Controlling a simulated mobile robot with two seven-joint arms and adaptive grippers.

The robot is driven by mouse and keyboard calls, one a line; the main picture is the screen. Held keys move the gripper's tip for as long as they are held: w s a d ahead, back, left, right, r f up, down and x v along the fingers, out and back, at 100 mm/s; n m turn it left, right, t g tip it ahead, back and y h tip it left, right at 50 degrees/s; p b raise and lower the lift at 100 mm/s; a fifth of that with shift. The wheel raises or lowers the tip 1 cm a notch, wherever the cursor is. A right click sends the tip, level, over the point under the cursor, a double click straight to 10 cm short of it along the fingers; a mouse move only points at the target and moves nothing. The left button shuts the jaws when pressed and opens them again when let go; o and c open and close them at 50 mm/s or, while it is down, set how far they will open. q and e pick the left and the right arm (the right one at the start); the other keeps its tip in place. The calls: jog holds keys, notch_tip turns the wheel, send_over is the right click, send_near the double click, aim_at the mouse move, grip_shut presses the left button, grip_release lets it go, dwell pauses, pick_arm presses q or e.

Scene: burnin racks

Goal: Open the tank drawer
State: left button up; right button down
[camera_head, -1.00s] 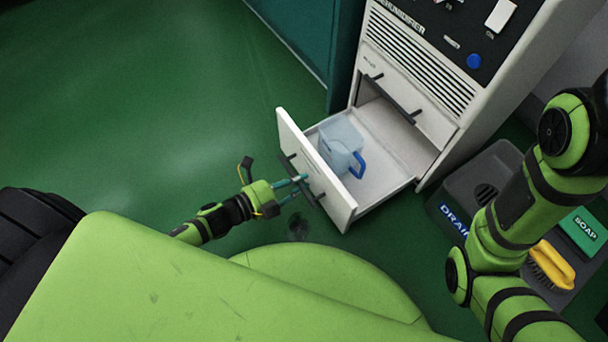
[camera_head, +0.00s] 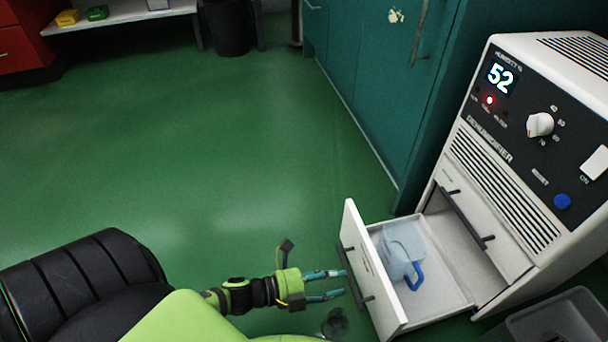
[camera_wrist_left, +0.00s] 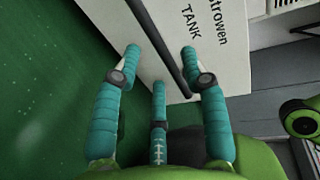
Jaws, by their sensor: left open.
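The tank drawer (camera_head: 374,288) is pulled out of the lower part of the white dehumidifier (camera_head: 522,165). A clear tank with a blue handle (camera_head: 402,252) stands inside it. My left gripper (camera_head: 342,284) is open, with its teal fingers at the drawer's front and its dark bar handle. In the left wrist view the drawer front (camera_wrist_left: 222,50) bears the word TANK, and the dark handle (camera_wrist_left: 170,45) runs between the open fingers (camera_wrist_left: 160,70). I cannot tell whether a finger touches the handle. My right gripper is not in view.
A teal cabinet (camera_head: 385,80) stands beside the dehumidifier. A grey bin (camera_head: 560,318) is at the lower right. A white bench (camera_head: 125,14) and a black bin (camera_head: 228,27) stand at the back.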

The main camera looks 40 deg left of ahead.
pick_arm(q)
jog(key=v, duration=0.7)
jog(key=shift+s+a, duration=0.15)
jog(key=shift+s, duration=0.15)
jog(key=shift+r, duration=0.1)
